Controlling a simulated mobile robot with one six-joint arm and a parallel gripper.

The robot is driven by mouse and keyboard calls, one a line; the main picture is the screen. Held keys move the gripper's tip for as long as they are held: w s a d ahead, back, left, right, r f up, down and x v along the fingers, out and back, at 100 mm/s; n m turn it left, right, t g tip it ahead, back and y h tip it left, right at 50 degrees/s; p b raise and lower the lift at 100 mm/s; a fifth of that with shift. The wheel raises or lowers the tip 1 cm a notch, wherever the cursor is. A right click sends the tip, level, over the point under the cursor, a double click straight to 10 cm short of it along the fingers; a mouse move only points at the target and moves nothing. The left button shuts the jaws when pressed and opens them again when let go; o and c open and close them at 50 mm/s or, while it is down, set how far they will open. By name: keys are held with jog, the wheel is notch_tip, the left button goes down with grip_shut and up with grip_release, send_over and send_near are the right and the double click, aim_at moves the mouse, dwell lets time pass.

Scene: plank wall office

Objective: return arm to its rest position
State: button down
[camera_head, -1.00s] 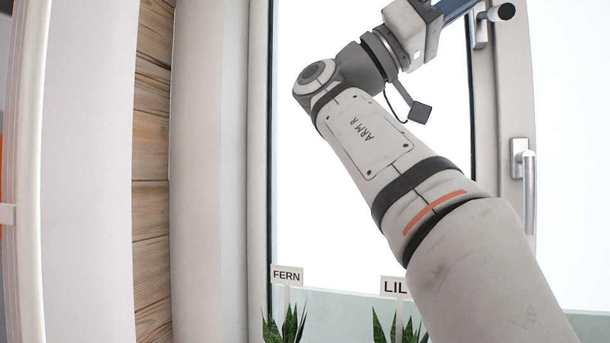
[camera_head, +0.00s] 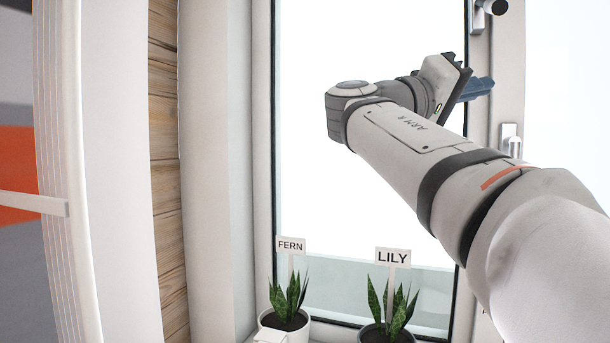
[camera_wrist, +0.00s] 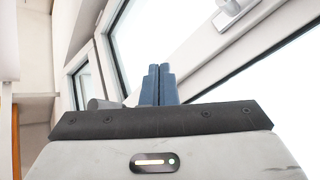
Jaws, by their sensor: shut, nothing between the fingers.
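My arm reaches in from the lower right in the head view, across the window, and bends at its far joint. My gripper (camera_head: 480,88) is at the arm's end in front of the window frame, pointing right. In the wrist view its two blue fingers (camera_wrist: 158,84) lie side by side, closed, with nothing between them. The fingers touch nothing that I can see.
A window (camera_head: 350,60) fills the middle. On the sill are a fern pot (camera_head: 285,325) with a FERN sign (camera_head: 291,245) and a pot (camera_head: 374,335) with a LILY sign (camera_head: 393,257). A window handle (camera_head: 511,140) is right of the arm. Wood planks (camera_head: 166,190) show at left.

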notch_tip(320, 180, down, 26)
jog(key=n+y+p, duration=0.6)
jog(key=n+y, duration=0.2)
jog(key=y, duration=0.3)
jog(key=s+a+f+g+y+p, duration=0.1)
jog(key=s+a+f+y+p, duration=0.1)
jog(key=s+a+f+y, duration=0.2)
jog(key=s+a+f+m+g+y+p, duration=0.1)
jog(key=s+a+f+y, duration=0.3)
jog(key=s+f, duration=0.7)
notch_tip(320, 180, down, 4)
jog(key=shift+a+f+m+g+y+p, duration=0.15)
jog(key=shift+a+m+g+y+p, duration=0.2)
jog(key=shift+a+p, duration=0.6)
jog(key=shift+a+b, duration=0.3)
